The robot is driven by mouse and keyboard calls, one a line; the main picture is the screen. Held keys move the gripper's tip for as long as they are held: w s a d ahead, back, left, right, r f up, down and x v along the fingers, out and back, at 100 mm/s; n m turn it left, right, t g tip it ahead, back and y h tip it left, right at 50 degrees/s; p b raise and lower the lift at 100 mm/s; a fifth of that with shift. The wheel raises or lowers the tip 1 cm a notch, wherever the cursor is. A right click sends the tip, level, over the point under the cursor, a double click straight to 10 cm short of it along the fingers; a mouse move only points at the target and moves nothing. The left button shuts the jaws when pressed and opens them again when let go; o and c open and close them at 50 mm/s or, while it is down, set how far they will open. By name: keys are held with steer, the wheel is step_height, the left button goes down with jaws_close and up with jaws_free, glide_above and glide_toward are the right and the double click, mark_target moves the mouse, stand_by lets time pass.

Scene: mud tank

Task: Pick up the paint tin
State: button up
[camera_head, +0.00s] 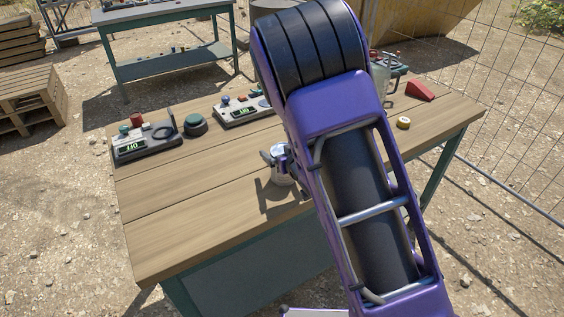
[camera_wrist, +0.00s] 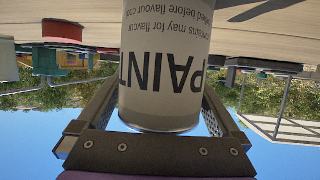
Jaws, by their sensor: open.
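The paint tin (camera_head: 281,178) is a small pale cylinder standing on the wooden table (camera_head: 200,228) near its front edge. In the head view my arm and gripper hide part of it. In the wrist view, which is upside down, the white tin (camera_wrist: 166,62) with dark "PAINT" lettering fills the middle. My gripper (camera_head: 277,156) is at the tin. In the wrist view my gripper (camera_wrist: 160,98) is open, with one finger on each side of the tin. A gap shows beside the left finger; contact on the right is unclear.
A grey device with a red button (camera_head: 146,141), a dark round button (camera_head: 195,125) and a second device (camera_head: 243,110) stand at the back left. A yellow tape roll (camera_head: 403,123) and a red wedge (camera_head: 420,91) lie at right. The table's front left is clear.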

jaws_close()
stand_by(0.4)
